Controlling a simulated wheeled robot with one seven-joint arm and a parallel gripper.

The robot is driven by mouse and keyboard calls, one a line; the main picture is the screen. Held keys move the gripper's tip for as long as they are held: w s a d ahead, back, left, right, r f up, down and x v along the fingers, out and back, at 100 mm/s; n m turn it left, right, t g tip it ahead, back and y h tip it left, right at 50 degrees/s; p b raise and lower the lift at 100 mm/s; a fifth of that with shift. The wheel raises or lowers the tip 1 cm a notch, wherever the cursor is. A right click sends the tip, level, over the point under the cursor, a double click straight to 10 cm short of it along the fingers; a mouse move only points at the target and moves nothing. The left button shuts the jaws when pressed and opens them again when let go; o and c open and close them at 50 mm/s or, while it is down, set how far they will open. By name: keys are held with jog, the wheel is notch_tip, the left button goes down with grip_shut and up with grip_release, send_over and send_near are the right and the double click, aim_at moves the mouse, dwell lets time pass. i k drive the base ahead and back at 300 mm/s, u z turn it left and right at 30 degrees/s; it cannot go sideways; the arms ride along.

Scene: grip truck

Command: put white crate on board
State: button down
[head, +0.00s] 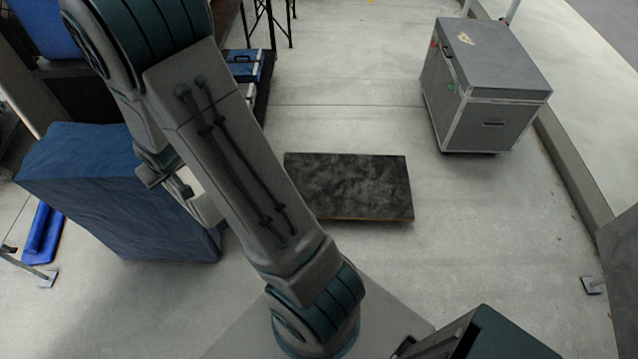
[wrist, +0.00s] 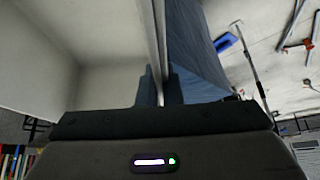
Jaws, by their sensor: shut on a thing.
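The white crate (wrist: 95,50) fills the left of the wrist view, open side toward the camera. My gripper (wrist: 158,82) is shut on its thin side wall. In the head view, a small pale part of the crate (head: 203,199) shows beside my arm, in front of the blue-draped block; my arm hides the rest and the fingertips. I cannot tell whether the crate touches the block. The board (head: 355,185), a dark, flat slab with a worn top, lies on the floor right of my arm. Its top is bare where visible.
The blue-draped block (head: 95,165) stands at left, also seen in the wrist view (wrist: 195,45). A grey wheeled case (head: 490,75) stands at the back right, near a raised kerb. Blue cases (head: 243,65) sit on a rack behind my arm. Floor around the board is clear.

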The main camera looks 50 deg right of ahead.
aim_at(314, 182)
jog(key=z, duration=2.15)
jog(key=i, duration=0.75)
jog(key=u, duration=0.05)
